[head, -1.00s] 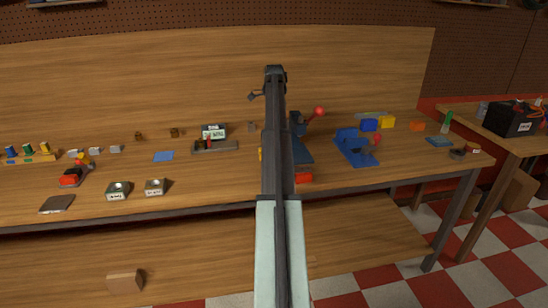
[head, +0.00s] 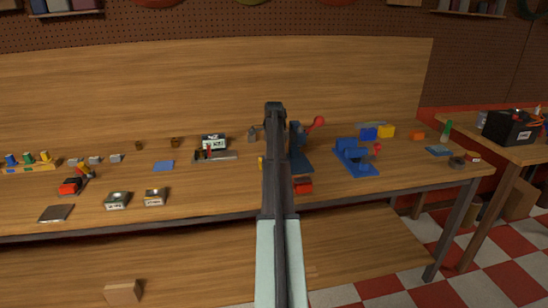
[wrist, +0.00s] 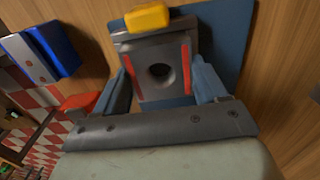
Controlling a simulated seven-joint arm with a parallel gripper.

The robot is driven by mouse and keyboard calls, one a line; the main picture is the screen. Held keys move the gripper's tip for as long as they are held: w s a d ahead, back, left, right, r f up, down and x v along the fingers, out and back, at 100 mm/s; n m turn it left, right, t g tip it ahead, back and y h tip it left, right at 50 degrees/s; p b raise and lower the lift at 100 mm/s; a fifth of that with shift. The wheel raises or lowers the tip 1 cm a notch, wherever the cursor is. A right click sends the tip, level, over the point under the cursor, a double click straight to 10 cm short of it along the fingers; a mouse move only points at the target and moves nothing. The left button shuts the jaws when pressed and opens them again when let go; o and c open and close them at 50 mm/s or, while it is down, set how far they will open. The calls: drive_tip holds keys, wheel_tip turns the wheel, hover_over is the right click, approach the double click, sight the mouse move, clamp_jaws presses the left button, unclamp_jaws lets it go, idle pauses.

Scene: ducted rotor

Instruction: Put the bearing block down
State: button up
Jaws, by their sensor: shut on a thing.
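In the wrist view my gripper (wrist: 160,80) is shut on the bearing block (wrist: 160,45), a grey block with a dark round hole. The blue-grey fingers flank it, with red strips along its sides. A blue plate (wrist: 228,35) lies behind it, and a yellow piece (wrist: 148,17) sits at its far edge. I cannot tell whether the block touches the plate. In the head view my arm hides the gripper and the block. The dark blue plate shows just right of my arm (head: 301,163).
A lever with a red ball (head: 318,122) stands beside the plate. A red block (head: 303,185) lies at the bench front. A blue fixture (head: 354,158), blue box (head: 369,133) and yellow box (head: 387,132) are to the right. A small display (head: 213,142) stands left.

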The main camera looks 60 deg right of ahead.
drive_tip(key=shift+f, duration=0.1)
drive_tip(key=o, duration=1.2)
wheel_tip(320, 180, up, 12)
idle(0.7)
